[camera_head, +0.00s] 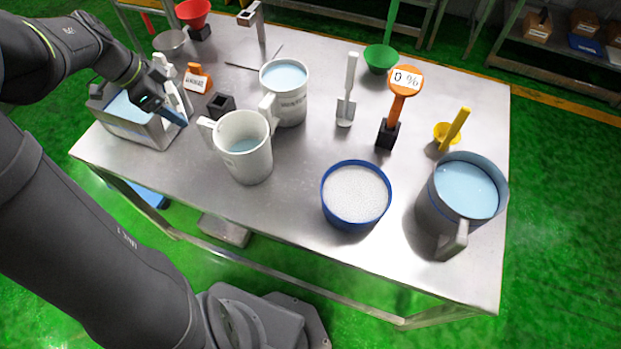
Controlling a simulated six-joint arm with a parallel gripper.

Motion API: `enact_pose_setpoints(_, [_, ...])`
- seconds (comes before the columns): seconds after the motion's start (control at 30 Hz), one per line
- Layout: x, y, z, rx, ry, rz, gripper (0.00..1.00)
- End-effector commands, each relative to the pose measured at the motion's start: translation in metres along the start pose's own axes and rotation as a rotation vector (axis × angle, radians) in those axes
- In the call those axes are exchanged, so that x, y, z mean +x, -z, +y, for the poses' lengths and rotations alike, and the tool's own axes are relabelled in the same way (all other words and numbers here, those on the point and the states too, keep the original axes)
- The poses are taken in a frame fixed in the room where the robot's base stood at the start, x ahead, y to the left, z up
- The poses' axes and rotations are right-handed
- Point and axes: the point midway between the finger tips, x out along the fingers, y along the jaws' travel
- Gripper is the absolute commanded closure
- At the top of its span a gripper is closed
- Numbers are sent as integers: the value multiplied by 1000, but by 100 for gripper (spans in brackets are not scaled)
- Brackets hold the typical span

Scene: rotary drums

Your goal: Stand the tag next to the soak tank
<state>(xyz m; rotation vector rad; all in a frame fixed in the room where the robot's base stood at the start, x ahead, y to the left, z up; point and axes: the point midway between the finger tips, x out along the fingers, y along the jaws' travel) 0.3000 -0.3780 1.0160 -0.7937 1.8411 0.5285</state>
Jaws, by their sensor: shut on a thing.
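The tag (195,82) is a small orange stand with a white lettered label, at the upper left of the table. It appears upright, just right of the soak tank. The soak tank (150,132) is a grey metal box with pale blue liquid, at the table's left end. My gripper (180,98) is over the tank's right side, beside the tag. It looks shut on the tag, though its own body partly hides the contact. A dark blue bar (172,115) shows just under the gripper; what it belongs to is unclear.
Right of the tag stand a small black block (221,105) and two white jugs (245,165) (290,105) of blue liquid. Farther right are a blue tub (352,215), an orange paddle sign (403,82) and a grey jug (440,205). A grey funnel (170,43) stands behind the tank.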

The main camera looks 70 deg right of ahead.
Motion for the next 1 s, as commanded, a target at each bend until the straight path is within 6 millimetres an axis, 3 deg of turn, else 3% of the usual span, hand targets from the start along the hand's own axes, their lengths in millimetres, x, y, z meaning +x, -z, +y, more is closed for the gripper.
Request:
enact_pose_setpoints(0.1, [-3, -3, 11, 23, -8, 0, 45])
enact_pose_setpoints(0.37, [4, -7, 13, 27, -14, 0, 45])
enact_pose_setpoints(0.8, [104, -48, 14, 25, -17, -2, 45])
enact_pose_setpoints(1.0, [125, -57, 13, 27, -12, -2, 45])
